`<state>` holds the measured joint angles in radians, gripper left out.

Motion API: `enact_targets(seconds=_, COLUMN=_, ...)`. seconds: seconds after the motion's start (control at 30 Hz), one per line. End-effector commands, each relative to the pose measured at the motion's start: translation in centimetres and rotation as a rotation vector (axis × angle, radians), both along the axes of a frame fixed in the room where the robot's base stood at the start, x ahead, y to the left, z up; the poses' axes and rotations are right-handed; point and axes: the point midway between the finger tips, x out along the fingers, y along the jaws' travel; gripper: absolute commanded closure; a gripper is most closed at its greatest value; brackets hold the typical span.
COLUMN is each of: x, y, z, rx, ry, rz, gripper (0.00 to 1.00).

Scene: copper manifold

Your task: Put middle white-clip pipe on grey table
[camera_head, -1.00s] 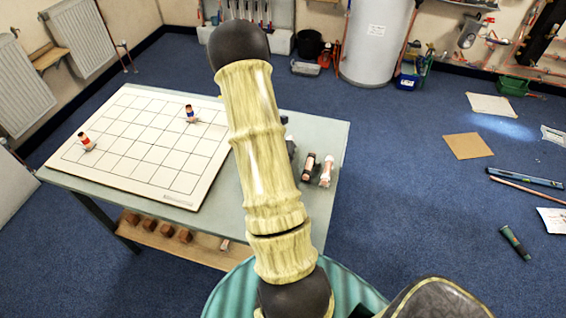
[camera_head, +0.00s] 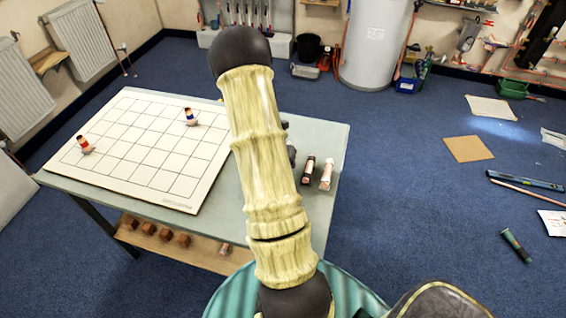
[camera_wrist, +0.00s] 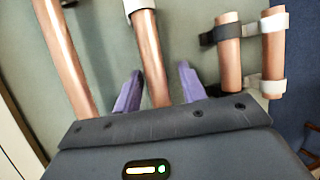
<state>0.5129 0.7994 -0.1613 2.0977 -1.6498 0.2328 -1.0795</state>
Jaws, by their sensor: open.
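In the wrist view a long copper pipe with a white clip (camera_wrist: 150,52) runs up the middle, its clip at the top edge. My gripper (camera_wrist: 160,68) is open, with one purple finger on each side of this pipe. Its lower end is hidden behind the gripper body, and I cannot tell whether the fingers touch it. The grey table (camera_head: 335,145) stands in the head view, where my arm hides the gripper and this pipe.
Another long copper pipe (camera_wrist: 67,60) lies left of the gripper. To the right are a short pipe with a black clip (camera_wrist: 229,60) and one with white clips (camera_wrist: 272,52). A white gridded board (camera_head: 140,150) with two small figures covers the table's left part.

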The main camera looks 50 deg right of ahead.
Motion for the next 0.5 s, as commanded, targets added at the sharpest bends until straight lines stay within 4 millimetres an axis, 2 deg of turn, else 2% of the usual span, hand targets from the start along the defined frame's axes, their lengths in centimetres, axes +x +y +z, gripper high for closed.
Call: enact_targets(seconds=0.5, x=0.0, y=3.9, z=8.7, rx=0.000, ry=-0.003, rz=0.002, gripper=0.59)
